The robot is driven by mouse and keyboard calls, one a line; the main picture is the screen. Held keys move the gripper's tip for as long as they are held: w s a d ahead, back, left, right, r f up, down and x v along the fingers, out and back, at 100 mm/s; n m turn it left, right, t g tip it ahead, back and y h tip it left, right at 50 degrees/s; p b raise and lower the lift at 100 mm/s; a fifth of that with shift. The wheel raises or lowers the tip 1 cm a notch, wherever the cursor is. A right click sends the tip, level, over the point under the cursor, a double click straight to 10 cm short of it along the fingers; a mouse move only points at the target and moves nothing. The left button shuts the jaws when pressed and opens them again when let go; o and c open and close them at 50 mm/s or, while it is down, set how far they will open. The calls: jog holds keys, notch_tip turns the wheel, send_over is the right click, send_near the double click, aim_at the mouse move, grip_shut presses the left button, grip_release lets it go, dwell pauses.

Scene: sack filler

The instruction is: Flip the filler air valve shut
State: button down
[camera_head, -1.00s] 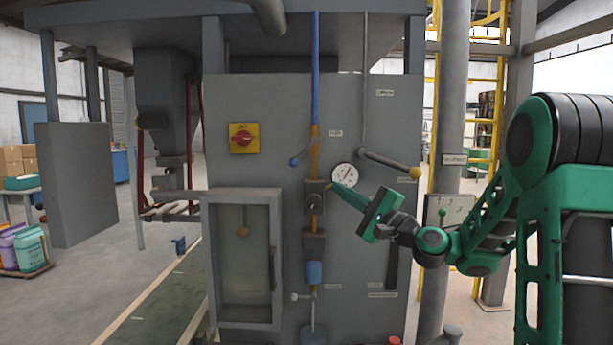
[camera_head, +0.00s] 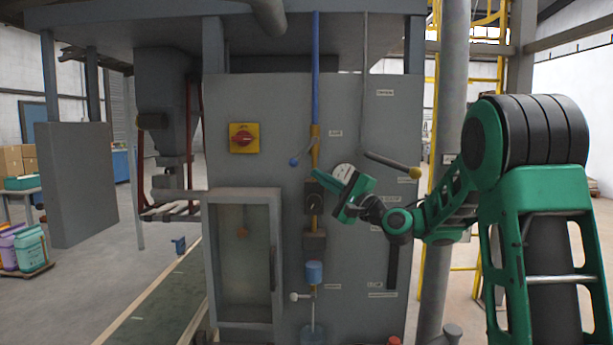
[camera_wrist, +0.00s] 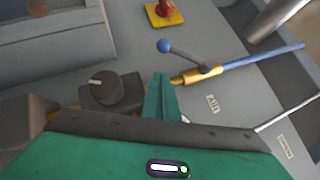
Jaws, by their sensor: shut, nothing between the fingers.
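The filler air valve is a brass body (camera_wrist: 197,76) on the blue air pipe (camera_head: 315,70), beside a small label that looks like "AIR". Its short lever ends in a blue ball (camera_head: 293,162). In the head view the lever slants down and left from the pipe; the ball also shows in the wrist view (camera_wrist: 163,46). My gripper (camera_head: 318,176) is shut and empty, just below and right of the lever. In the wrist view its closed fingertips (camera_wrist: 162,76) are close to the brass body and below the ball. I see no clear contact.
A dark regulator knob (camera_wrist: 110,90) lies left of my fingers in the wrist view. A gauge (camera_head: 344,172) is partly behind my gripper.

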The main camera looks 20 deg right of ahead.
aim_at(304, 152)
jog(key=shift+w+a+r, duration=0.1)
jog(key=shift+a+r, duration=0.15)
jog(key=shift+a, duration=0.35)
jog(key=shift+w+a+r, duration=0.15)
jog(key=shift+a+r, duration=0.15)
jog(key=shift+a, duration=0.25)
jog(key=shift+w+a+r, duration=0.1)
jog(key=shift+a+r, duration=0.15)
jog(key=shift+a, duration=0.35)
jog(key=shift+a, duration=0.2)
